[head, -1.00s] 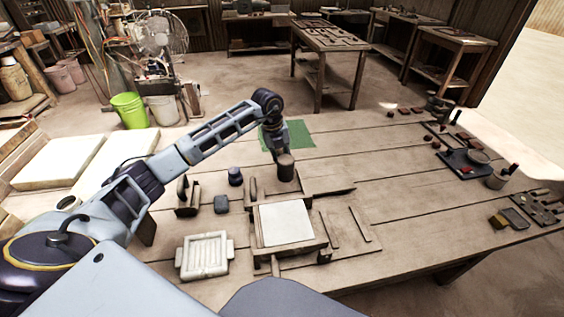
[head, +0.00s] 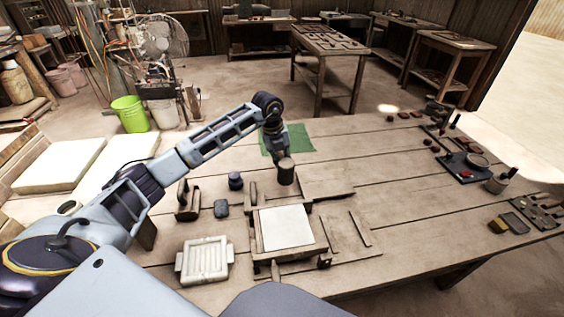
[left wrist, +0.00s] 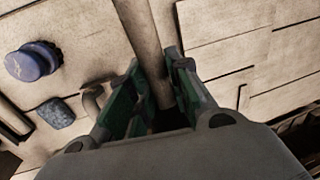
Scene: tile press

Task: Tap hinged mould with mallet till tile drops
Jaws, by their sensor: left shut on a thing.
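The mallet shows in the head view as a dark round head (head: 286,171) just behind the mould. My left gripper (head: 277,152) is shut on the mallet's handle (left wrist: 152,50), which runs between the fingers in the left wrist view (left wrist: 152,105). The mould (head: 258,252) is a wooden frame lying on the bench, with a flat white square slab (head: 286,227) on it. The head appears apart from the white slab; its height above the bench is hard to tell. I cannot tell whether the tile is still held. My right gripper is out of view.
A pale ribbed tray (head: 190,270) lies left of the mould. A dark blue round pot (head: 235,180) and a blue-grey block (head: 221,208) stand nearby. A green mat (head: 298,136) lies behind the mallet. Tools cluster at the bench's right end; the bench between is mostly clear.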

